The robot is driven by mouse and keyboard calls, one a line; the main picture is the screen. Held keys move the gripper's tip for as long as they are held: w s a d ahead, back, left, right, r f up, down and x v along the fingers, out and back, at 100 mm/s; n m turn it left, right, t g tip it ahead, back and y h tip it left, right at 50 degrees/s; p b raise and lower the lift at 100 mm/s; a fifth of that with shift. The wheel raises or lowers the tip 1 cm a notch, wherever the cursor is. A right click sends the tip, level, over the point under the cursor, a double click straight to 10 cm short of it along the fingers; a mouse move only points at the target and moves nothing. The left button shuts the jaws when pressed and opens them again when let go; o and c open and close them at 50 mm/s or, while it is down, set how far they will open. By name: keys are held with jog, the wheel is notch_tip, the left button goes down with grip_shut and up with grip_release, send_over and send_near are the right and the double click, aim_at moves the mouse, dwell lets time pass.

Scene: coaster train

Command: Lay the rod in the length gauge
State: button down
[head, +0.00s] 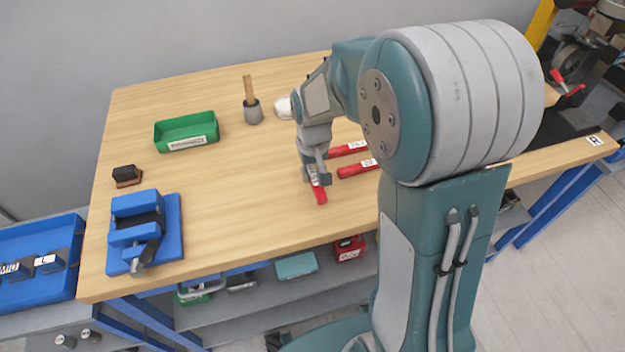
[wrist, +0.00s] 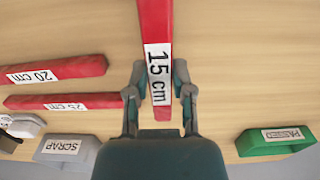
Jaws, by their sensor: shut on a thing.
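A red bar labelled 15 cm (wrist: 154,28) runs between the fingers of my gripper (wrist: 158,88) in the wrist view. My gripper is shut on it. In the head view, my gripper (head: 316,178) is low over the table and the front end of the red bar (head: 320,195) sticks out below it; I cannot tell whether the bar touches the wood. Two more red bars lie to the right, labelled 20 cm (wrist: 85,67) and 25 cm (wrist: 88,101) in the wrist view. I cannot single out a separate rod or length gauge by its looks.
A green tray labelled PASSED (wrist: 276,148) stands at the back left of the table. A grey bin labelled SCRAP (wrist: 52,150) shows in the wrist view. A blue vise (head: 170,210) and a dark brush-like block (head: 126,173) are at the left. The middle-left wood is clear.

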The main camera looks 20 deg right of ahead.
aim_at(312, 182)
jog(key=shift+w+a+f, duration=0.1)
jog(key=shift+f, duration=1.6)
jog(key=shift+c, duration=2.4)
grip_release()
jog(key=shift+f, duration=0.1)
